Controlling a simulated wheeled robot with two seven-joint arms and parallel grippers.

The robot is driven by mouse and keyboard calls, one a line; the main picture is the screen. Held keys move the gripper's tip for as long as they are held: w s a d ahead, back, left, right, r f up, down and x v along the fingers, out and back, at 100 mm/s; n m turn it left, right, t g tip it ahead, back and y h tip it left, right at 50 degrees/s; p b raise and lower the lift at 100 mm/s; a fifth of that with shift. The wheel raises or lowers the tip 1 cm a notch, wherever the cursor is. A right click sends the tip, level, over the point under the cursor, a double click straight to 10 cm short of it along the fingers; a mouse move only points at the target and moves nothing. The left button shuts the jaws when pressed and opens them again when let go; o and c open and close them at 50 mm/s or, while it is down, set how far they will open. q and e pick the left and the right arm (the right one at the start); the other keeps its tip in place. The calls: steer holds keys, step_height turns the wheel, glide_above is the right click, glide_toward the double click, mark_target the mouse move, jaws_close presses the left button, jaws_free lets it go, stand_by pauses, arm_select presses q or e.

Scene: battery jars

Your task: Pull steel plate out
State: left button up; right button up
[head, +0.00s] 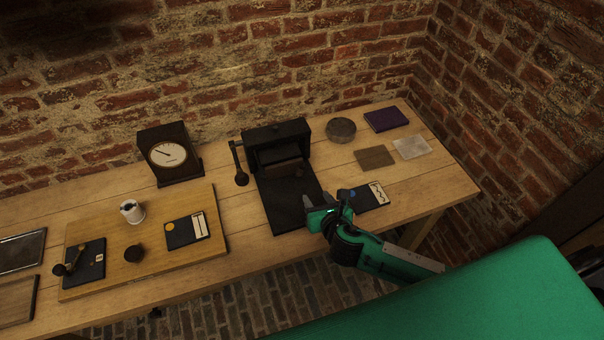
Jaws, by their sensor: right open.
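A black press-like device (277,142) stands at the back middle of the table, with a crank handle (238,163) on its left side. A flat dark plate or bed (283,205) extends from it toward the table's front edge. I cannot tell whether this is the steel plate. A brownish block (285,168) shows in the device's opening. My right gripper (311,214) is open at the right front edge of the dark bed, pointing left; I cannot tell whether it touches. My left gripper is not in view.
A dark card (369,199) lies just right of my right gripper. A brown sheet (375,156), light grey sheet (411,148), purple book (386,119) and round tin (341,130) lie at right. A dial clock (169,154) and wooden board (180,258) are at left.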

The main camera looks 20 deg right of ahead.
mark_target(300, 174)
steer(key=shift+w+n, duration=0.3)
steer(key=shift+n, duration=0.4)
steer(key=shift+w+a, duration=0.1)
steer(key=shift+w, duration=0.25)
steer(key=p+x, duration=0.1)
steer(key=x, duration=1)
steer(key=shift+w+p, duration=0.3)
steer(key=shift+p, duration=0.05)
steer(key=shift+w+a+f, duration=0.1)
steer(key=shift+w+f, duration=0.25)
steer(key=shift+w, duration=0.25)
jaws_close()
